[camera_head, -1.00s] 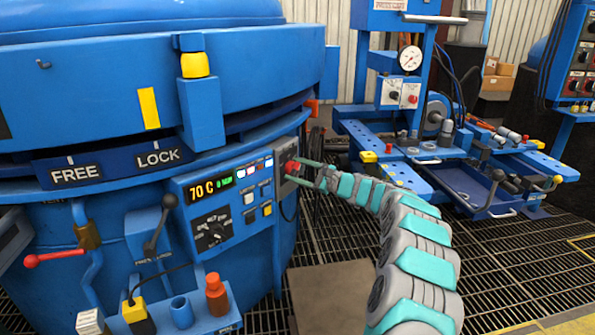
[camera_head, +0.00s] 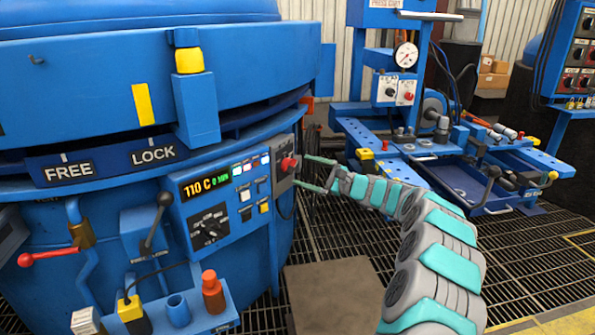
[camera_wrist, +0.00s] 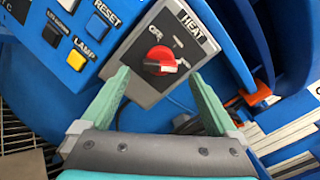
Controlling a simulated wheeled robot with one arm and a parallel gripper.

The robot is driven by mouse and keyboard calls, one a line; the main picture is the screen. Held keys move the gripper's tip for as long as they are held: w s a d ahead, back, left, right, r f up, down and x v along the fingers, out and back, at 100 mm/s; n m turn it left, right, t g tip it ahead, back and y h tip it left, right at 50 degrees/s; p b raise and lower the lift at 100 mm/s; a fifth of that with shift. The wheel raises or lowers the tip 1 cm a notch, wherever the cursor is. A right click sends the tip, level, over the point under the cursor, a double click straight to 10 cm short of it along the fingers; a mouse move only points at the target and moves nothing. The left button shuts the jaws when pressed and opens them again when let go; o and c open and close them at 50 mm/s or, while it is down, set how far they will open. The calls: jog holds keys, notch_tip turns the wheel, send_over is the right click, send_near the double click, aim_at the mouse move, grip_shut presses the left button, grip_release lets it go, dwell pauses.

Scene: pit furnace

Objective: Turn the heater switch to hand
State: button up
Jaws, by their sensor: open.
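The heater switch is a red knob (camera_wrist: 159,60) with a white pointer mark, on a grey box labelled HEAT (camera_wrist: 176,40). In the wrist view the mark points to the right, away from the label OFF at upper left; any label at the right cannot be read. In the head view the red knob (camera_head: 289,163) is at the right end of the blue control panel. My gripper (camera_wrist: 158,82) is open and empty. Its green fingers are spread either side of the knob, apart from it. In the head view my gripper (camera_head: 302,171) is just right of the knob.
A red-handled lever (camera_head: 45,257) is at left. A blue workbench with a gauge (camera_head: 406,55) stands behind right. Floor grating is open below.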

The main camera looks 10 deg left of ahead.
jog(key=v, duration=0.3)
jog(key=s+a+r+n+g, duration=0.3)
jog(key=s+a, duration=0.1)
jog(key=s, duration=0.4)
jog(key=s+a+r+n+g, duration=0.3)
jog(key=s+a, duration=0.1)
jog(key=s, duration=0.3)
jog(key=s+f+n+g+h, duration=0.1)
jog(key=s+n+g+h, duration=0.35)
jog(key=s, duration=1.45)
jog(key=s+d+f+n+h, duration=0.1)
jog(key=s+d+f+h, duration=0.2)
jog(key=s+d, duration=0.5)
jog(key=s+d+f+n+h, duration=0.2)
jog(key=s+d+f+h, duration=0.2)
jog(key=s+d, duration=0.5)
jog(key=s+d+f+n+h, duration=0.2)
jog(key=s+d+f+h, duration=0.2)
jog(key=s+d, duration=0.5)
jog(key=shift+s, duration=0.9)
